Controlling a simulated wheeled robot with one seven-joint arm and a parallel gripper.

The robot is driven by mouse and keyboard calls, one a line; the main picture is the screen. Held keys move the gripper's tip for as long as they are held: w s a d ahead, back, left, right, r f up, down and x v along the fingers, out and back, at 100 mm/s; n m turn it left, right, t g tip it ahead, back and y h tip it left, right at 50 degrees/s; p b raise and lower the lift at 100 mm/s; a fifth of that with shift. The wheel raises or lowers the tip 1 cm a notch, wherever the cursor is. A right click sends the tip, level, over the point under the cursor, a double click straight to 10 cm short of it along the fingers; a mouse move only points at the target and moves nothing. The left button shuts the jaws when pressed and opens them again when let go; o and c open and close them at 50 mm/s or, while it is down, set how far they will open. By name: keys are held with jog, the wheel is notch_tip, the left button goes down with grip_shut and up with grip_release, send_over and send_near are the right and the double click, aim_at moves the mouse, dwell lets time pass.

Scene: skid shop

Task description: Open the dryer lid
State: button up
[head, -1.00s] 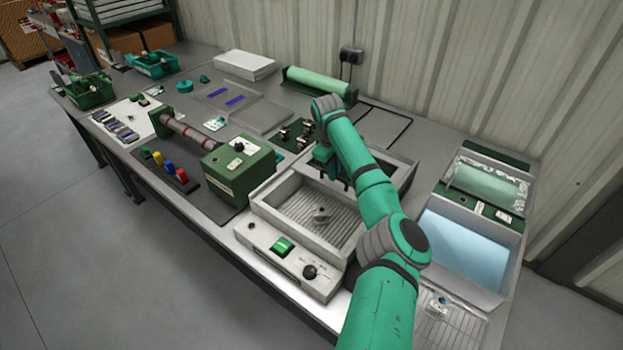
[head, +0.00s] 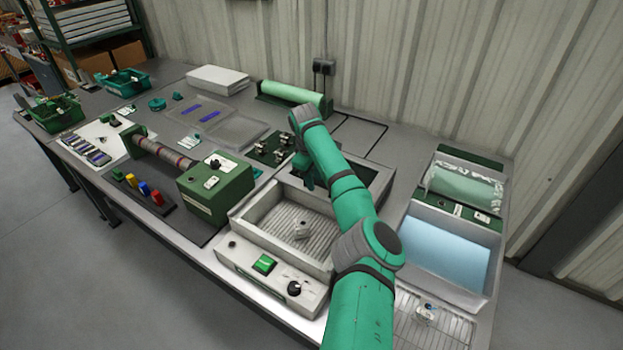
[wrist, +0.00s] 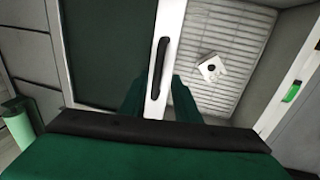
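The dryer (head: 233,217) is a pale box with a ribbed floor and a front panel bearing a green switch and black knob. The ribbed part is uncovered in the head view. A dark panel in a pale frame, seemingly the lid (wrist: 102,40), lies behind it. In the wrist view a white rim with a slim black handle (wrist: 157,68) divides panel and ribbed floor. My gripper (wrist: 157,98) is at this rim, its green fingers apart on either side, with gaps beside the handle. In the head view my gripper (head: 306,172) is partly hidden by my arm.
A small white part (head: 302,230) lies on the ribbed floor. A green machine (head: 215,190) with a roller stands left of the dryer. A blue-lined tray (head: 445,245) and a wire rack (head: 440,325) are at right. A green roll (head: 292,95) lies behind, before the wall.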

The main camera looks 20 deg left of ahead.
jog(key=shift+w+d, duration=0.1)
jog(key=shift+d, duration=0.15)
jog(key=shift+r, duration=0.3)
notch_tip(320, 180, up, 10)
jog(key=s+a, duration=0.1)
jog(key=s, duration=0.1)
jog(key=shift+s, duration=0.2)
jog(key=shift+w, duration=0.1)
